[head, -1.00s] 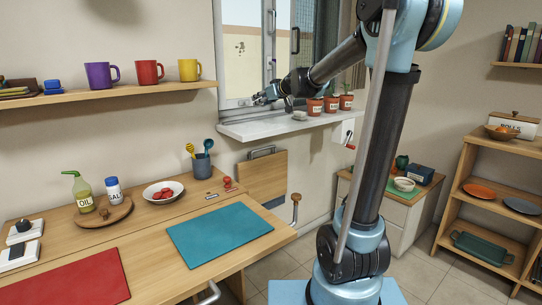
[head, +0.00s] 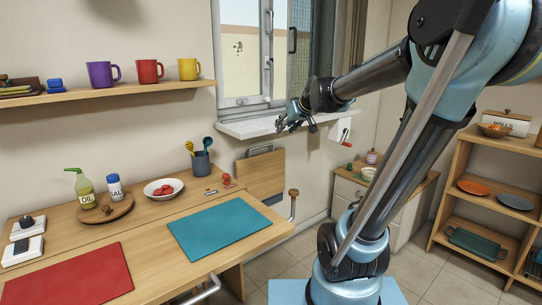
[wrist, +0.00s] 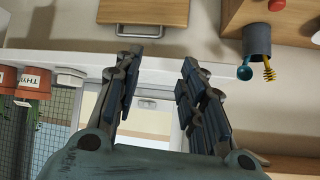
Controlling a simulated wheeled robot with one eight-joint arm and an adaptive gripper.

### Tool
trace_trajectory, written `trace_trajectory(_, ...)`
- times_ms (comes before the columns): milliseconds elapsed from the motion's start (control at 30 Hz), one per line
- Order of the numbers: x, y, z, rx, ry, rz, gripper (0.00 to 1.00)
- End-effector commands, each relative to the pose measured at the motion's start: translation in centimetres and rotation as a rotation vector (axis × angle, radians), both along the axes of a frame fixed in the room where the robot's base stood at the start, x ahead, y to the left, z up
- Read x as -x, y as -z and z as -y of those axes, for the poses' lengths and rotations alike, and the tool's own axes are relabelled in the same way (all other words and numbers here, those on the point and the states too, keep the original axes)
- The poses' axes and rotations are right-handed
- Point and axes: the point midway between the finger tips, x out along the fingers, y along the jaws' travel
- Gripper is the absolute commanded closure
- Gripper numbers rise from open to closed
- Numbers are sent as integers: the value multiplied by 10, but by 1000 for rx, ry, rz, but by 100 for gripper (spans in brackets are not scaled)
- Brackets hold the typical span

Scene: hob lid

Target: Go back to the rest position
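My gripper (head: 291,116) is in front of the window sill in the head view, with my arm reaching to it from the right. In the wrist view its two dark fingers (wrist: 163,60) stand apart with a clear gap between them. Nothing is held between them. The gripper is apart from the plant pots (wrist: 35,84), which show at the left of the wrist view. In the head view my arm hides the pots.
The window sill (head: 248,128) and a hanging wooden board (head: 262,175) are near the gripper. A utensil cup (head: 201,164) stands on the counter below left. Mugs (head: 149,71) line the wall shelf. A low cabinet (head: 349,190) stands behind my arm.

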Motion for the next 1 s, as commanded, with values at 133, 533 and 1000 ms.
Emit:
trace_trajectory(133, 47, 33, 39, 36, 105, -81, 63)
trace_trajectory(533, 148, 110, 121, 118, 397, -239, 63)
trace_trajectory(1000, 292, 217, 130, 220, 393, -616, 63)
